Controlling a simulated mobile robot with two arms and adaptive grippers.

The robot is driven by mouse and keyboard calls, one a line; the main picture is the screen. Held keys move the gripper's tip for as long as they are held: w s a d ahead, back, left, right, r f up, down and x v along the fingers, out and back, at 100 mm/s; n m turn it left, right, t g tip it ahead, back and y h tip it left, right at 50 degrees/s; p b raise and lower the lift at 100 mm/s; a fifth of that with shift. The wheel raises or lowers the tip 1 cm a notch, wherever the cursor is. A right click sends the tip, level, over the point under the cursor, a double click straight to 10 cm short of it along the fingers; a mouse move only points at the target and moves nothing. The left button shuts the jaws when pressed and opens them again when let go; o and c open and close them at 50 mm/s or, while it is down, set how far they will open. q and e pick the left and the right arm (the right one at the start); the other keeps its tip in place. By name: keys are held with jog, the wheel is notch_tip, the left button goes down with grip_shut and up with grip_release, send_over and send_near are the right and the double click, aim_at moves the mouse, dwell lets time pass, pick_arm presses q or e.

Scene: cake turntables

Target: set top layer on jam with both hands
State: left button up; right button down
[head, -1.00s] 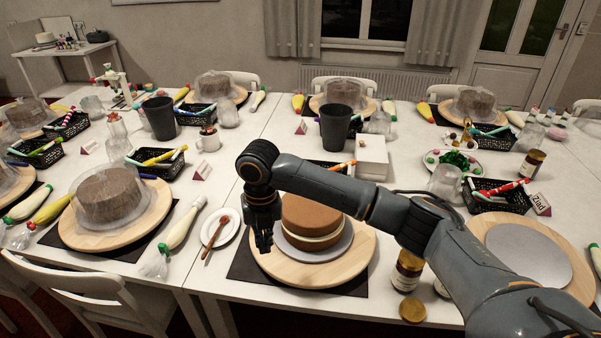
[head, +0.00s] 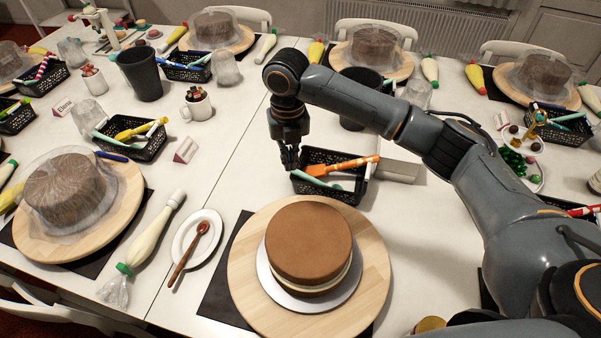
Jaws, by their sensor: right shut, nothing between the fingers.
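A brown layer cake (head: 308,242) stands on a silver board (head: 268,278) on a round wooden turntable (head: 250,225). Its top layer lies flat on a pale cream band, with a darker layer below. No jam shows from this side. My right gripper (head: 290,163) is shut and empty. It points down behind the cake, above the left end of a black basket, and is apart from the cake. My left gripper is not in view.
The black basket (head: 345,192) holds an orange-handled tool and pens. A saucer with a wooden spoon (head: 190,245) and a piping bag (head: 155,230) lie left of the turntable. A covered cake (head: 68,192) stands further left. Black cups (head: 140,72) stand behind.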

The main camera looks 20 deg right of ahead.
aim_at(297, 204)
notch_tip(297, 204, down, 10)
jog(key=shift+s+f+p, duration=0.1)
jog(key=shift+p, duration=0.85)
jog(key=s, duration=0.1)
jog(key=s+p, duration=0.2)
jog(key=shift+s+a+r, duration=0.15)
jog(key=shift+s+r, duration=0.05)
jog(key=shift+r, duration=0.05)
jog(key=shift+s, duration=0.25)
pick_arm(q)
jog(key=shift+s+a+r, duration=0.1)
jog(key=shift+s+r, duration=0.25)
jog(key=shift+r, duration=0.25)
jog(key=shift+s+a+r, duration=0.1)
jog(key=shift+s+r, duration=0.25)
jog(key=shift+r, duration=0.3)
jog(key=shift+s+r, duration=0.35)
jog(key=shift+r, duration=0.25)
pick_arm(e)
jog(key=shift+f, duration=0.1)
jog(key=shift+s+a+r+p, duration=0.15)
jog(key=shift+s+r+p, duration=0.05)
jog(key=shift+s+p, duration=0.7)
jog(key=shift+s, duration=0.25)
jog(key=shift+s+f, duration=0.1)
jog(key=shift+f, duration=0.1)
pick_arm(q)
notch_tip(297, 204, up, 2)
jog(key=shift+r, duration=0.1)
